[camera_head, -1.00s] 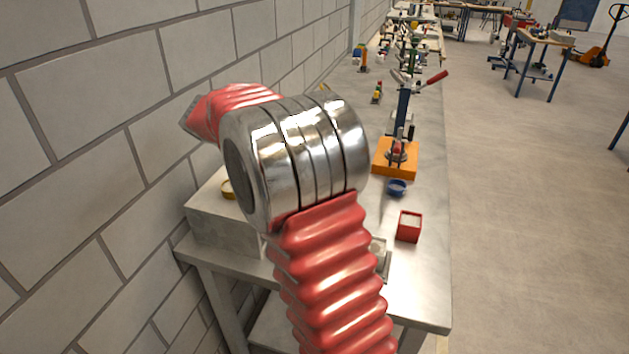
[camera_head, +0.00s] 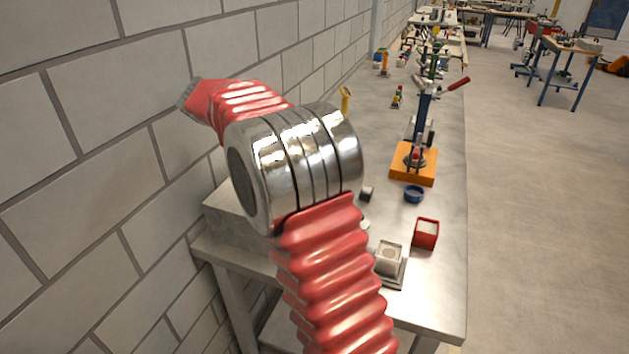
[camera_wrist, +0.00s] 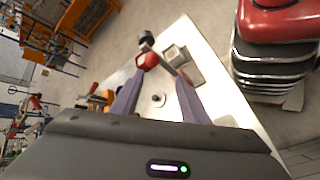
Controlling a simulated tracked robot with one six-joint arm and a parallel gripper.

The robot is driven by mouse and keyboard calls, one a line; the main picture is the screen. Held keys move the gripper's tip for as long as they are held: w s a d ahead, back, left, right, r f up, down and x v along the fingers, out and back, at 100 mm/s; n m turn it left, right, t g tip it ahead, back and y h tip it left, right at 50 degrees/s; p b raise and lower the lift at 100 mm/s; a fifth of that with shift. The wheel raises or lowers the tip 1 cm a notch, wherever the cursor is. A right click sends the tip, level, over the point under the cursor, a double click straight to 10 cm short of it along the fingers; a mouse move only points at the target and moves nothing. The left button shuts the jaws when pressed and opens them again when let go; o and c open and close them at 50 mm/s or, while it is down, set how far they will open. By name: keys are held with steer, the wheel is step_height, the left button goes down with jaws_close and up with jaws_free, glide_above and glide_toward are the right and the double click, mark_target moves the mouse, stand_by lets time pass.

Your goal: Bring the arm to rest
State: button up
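My arm stands raised in the head view, with red ribbed sleeves and a shiny metal joint at its middle. Its upper red part leans away to the left, close to the block wall. My gripper is not seen in the head view. In the wrist view my gripper (camera_wrist: 161,78) shows two dark purplish fingers set apart, with the pale bench top visible between them. No object is seen held between them. A red rounded thing (camera_wrist: 148,60) appears at the left fingertip; I cannot tell whether it touches.
A block wall (camera_head: 95,130) runs along the left. The metal bench (camera_head: 440,290) carries a red box (camera_head: 426,233), a blue ring-shaped dish (camera_head: 414,194), an orange base (camera_head: 413,165) with an upright lever tool, and a grey square fixture (camera_head: 390,262).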

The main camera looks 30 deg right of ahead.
steer(key=shift+v, duration=0.8)
steer(key=shift+s, duration=0.1)
steer(key=s+a+f+t+y, duration=0.3)
steer(key=s+a+t, duration=0.3)
steer(key=s, duration=0.3)
steer(key=s+a+f+n+t+y, duration=0.1)
steer(key=s+a+f+t+y, duration=0.3)
steer(key=s+a+t, duration=0.3)
steer(key=shift+s+a+y, duration=0.4)
steer(key=shift+s+a, duration=0.95)
steer(key=shift+s, duration=0.35)
steer(key=shift+c, duration=0.3)
